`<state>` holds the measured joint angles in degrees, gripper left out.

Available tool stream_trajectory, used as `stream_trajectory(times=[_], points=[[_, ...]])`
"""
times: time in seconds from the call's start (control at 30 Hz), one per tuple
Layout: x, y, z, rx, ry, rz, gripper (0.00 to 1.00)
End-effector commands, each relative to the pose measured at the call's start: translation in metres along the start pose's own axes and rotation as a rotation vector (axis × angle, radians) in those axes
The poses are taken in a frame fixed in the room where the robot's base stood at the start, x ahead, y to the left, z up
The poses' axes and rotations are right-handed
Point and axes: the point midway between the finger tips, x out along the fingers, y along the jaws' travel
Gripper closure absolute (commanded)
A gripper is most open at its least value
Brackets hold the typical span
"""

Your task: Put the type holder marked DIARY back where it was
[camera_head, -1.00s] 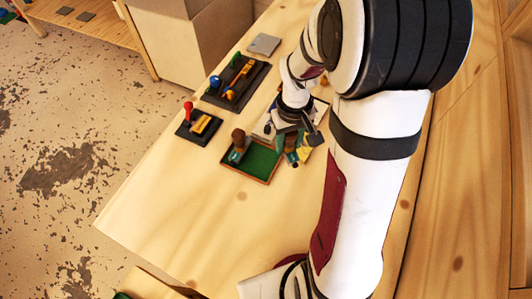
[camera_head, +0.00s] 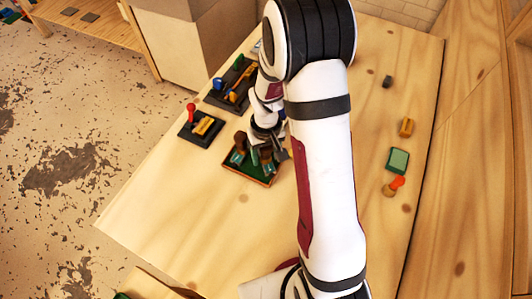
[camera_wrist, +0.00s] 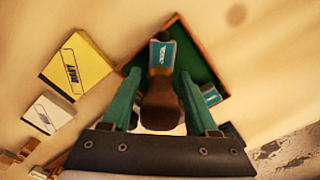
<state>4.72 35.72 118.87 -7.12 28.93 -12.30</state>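A type holder with a dark brown handle (camera_wrist: 162,110) and a teal label (camera_wrist: 162,53) is between the green fingers of my gripper (camera_wrist: 163,112). The fingers appear closed against the handle. The label's word is too blurred to read. The holder is over the green tray with an orange-brown rim (camera_head: 243,177); whether it touches the floor is unclear. The tray also shows in the wrist view (camera_wrist: 190,58). A second brown-handled holder (camera_head: 240,139) stands in the tray's left part; a teal label (camera_wrist: 211,94) shows beside my right finger.
A dark tray with a red-handled stamp (camera_head: 191,113) and a dark tray with blue and yellow pieces (camera_head: 240,75) lie left of my gripper. A white block (camera_wrist: 47,114) is near the yellow one. A green block (camera_head: 398,160) lies right. The near table is clear.

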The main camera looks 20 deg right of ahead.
Motion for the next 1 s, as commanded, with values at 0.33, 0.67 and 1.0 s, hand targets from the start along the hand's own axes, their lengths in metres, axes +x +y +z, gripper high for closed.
stream_trajectory(times=[0.33, 0.67, 1.0], points=[[-0.002, 0.000, 0.000, 0.000, 0.000, 0.000, 0.28], [-0.069, 0.000, -0.001, 0.000, 0.006, 0.000, 0.28], [-0.127, -0.002, 0.004, 0.011, 0.002, -0.002, 0.28]])
